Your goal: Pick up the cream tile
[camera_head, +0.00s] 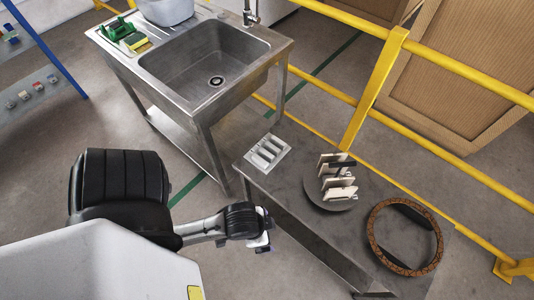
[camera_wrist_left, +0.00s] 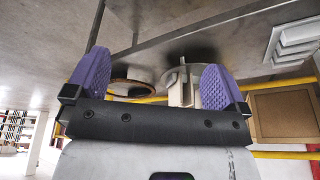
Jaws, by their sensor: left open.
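A round grey rack (camera_head: 318,198) stands on the dark metal table and holds several upright tiles, some pale and some dark. A cream tile (camera_head: 341,193) is at its near side; I cannot tell its exact shade from the other pale tiles. In the left wrist view the rack with a pale tile (camera_wrist_left: 186,88) shows beyond the fingers, and the view is upside down. My left gripper (camera_head: 265,241) is off the table's left edge, apart from the rack. Its purple fingers (camera_wrist_left: 157,62) are open with nothing between them. My right gripper is in neither view.
A cork-rimmed ring (camera_head: 374,237) lies on the table (camera_head: 292,195) right of the rack. A grey slotted holder (camera_head: 268,152) is at the table's far left corner. A steel sink (camera_head: 205,68) stands behind, and yellow rails (camera_head: 375,85) run along the back.

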